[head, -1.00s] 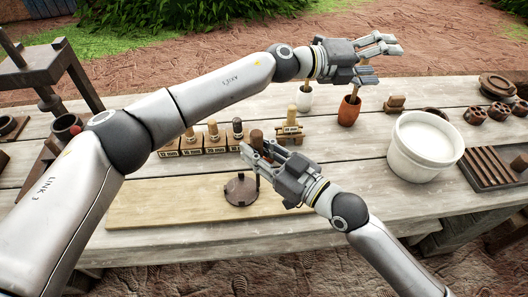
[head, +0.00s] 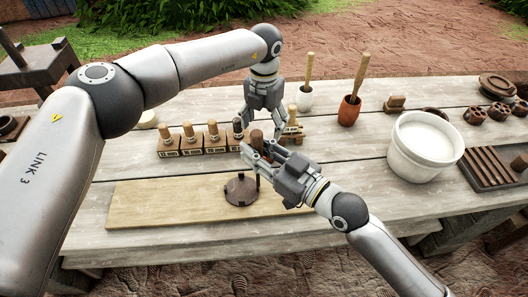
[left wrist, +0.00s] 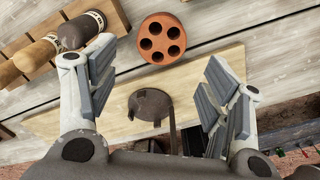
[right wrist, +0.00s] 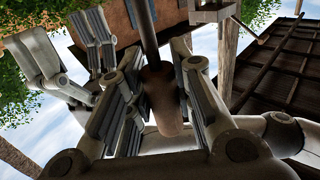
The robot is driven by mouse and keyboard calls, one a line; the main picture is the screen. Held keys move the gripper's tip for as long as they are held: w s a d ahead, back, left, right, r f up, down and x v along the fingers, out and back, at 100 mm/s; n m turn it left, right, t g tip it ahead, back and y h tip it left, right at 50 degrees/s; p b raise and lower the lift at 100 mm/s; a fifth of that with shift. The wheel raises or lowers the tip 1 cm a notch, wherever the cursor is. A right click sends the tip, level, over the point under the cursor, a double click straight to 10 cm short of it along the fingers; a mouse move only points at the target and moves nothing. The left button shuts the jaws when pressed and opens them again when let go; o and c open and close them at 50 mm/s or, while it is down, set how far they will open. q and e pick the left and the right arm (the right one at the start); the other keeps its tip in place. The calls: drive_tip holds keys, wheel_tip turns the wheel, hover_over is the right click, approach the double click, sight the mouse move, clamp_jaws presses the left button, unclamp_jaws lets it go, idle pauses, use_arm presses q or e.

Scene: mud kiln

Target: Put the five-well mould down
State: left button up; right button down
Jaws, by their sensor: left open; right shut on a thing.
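The five-well mould, a round reddish-brown block (left wrist: 162,38) with five holes, lies flat on the table in the left wrist view. I cannot make it out in the head view. My left gripper (head: 262,118) is open and empty, pointing down above the table; its spread fingers (left wrist: 158,92) frame the space below the mould in its wrist view. My right gripper (head: 258,160) is shut on a brown handle (right wrist: 160,97) with a dark rod. A dark round disc (head: 241,190) shows by the board beneath the right gripper, also in the left wrist view (left wrist: 150,103).
A pale wooden board (head: 160,203) lies in front, mostly bare. Labelled blocks with handled stamps (head: 190,145) stand behind it.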

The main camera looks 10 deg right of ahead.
use_arm(q)
wheel_tip(320, 180, down, 5)
drive_tip(key=shift+d, duration=0.1)
drive_tip(key=shift+s+f, duration=0.2)
drive_tip(key=shift+f, duration=2.5)
drive_tip(key=shift+c, duration=0.5)
drive_tip(key=c, duration=0.9)
wheel_tip(320, 180, up, 14)
drive_tip(key=shift+r, duration=0.1)
drive_tip(key=shift+c, duration=0.2)
